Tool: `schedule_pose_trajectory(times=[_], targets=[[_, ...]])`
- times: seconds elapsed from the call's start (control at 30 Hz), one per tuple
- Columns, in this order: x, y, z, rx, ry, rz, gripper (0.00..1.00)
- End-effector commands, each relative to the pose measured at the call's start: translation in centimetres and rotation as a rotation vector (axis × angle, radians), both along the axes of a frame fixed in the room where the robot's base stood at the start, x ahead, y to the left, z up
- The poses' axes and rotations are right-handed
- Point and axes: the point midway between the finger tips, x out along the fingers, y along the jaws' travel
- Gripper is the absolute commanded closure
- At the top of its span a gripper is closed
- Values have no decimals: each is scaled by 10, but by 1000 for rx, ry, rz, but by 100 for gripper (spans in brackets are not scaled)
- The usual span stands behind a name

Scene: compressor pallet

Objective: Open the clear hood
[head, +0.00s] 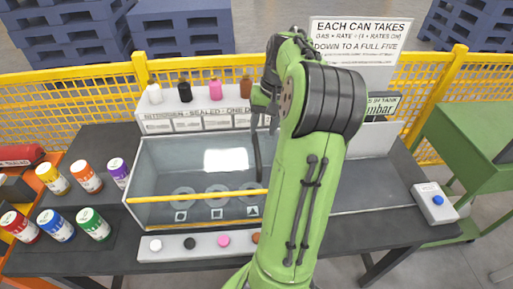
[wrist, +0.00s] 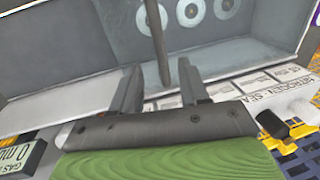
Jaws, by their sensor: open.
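The clear hood (head: 165,160) appears down over the grey bay at the middle of the bench, with a yellow bar (head: 160,199) along its front edge. Pale rings show through it, above small printed symbols. My gripper (wrist: 158,85) is open, its two dark jaws apart, with nothing held between them. In the wrist view a thin dark rod (wrist: 158,45) stands beyond the jaws, in front of the ringed panel. In the head view my arm hides most of my gripper and the hood's right end; the gripper is above the bay's back right. I cannot tell whether it touches the hood.
Several coloured cans (head: 60,225) stand at the bench's left. Small bottles (head: 184,91) stand on a white box behind the hood. A white strip with coloured knobs (head: 190,243) lies in front. A blue-button box (head: 435,203) is at right. A yellow fence (head: 95,95) runs behind.

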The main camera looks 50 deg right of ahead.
Motion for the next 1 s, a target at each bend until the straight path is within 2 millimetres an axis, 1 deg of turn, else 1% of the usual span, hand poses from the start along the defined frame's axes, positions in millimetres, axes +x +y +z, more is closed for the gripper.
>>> schedule_pose_trajectory(times=[0.03,0.1,0.2,0.3,0.43,0.63,0.9,0.93,1.0], targets=[[2,3,-17,3,2,3,56],[4,5,-33,3,1,1,56],[7,7,-52,3,1,2,56],[9,9,-64,1,1,1,56],[10,9,-69,-1,-1,2,56],[11,9,-69,-2,0,1,56],[10,9,-68,-2,0,1,97],[10,9,-68,-2,0,1,100],[10,9,-68,-2,0,1,100]])
